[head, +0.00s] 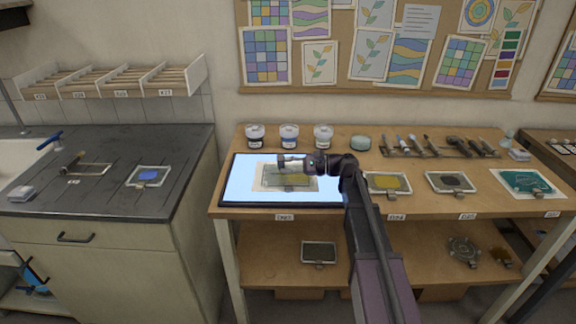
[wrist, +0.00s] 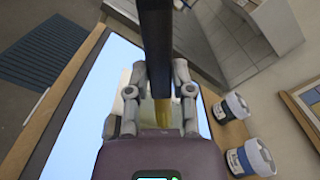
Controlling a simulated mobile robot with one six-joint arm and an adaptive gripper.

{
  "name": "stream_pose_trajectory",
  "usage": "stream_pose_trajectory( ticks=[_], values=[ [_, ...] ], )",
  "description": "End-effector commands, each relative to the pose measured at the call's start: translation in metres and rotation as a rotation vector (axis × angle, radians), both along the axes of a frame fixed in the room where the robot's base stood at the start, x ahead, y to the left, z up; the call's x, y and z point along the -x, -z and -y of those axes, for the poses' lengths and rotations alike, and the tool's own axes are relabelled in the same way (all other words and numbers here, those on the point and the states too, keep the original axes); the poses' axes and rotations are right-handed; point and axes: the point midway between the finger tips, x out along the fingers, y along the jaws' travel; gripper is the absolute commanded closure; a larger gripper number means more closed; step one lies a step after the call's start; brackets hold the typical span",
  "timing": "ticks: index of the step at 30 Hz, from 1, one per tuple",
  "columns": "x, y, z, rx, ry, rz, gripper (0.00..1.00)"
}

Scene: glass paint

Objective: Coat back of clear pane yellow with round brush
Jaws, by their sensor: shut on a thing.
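A pane (head: 272,182) lies on the lit light table (head: 237,184), over a pale sheet, and looks faintly yellow-green. My gripper (head: 290,165) is above the pane's upper part and hides some of it. In the wrist view my gripper (wrist: 158,105) is shut on a brush (wrist: 155,40) with a thick dark handle and a yellowish lower part. The bristle tip is hidden, so its shape and contact with the pane cannot be told.
Several jars, one with a dark label (head: 255,137), stand behind the light table. A tool rack (head: 440,152) and a yellow framed pane (head: 388,183) are to the right.

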Motion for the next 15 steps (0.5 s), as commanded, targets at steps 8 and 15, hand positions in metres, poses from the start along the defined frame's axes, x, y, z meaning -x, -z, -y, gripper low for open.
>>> stream_pose_trajectory(
  ticks=[8, 15],
  values=[
    [0.001, 0.001, -0.013, 0.0, 0.0, 0.0, 1.0],
    [0.001, 0.001, -0.015, 0.001, 0.001, -0.001, 1.0]
  ],
)
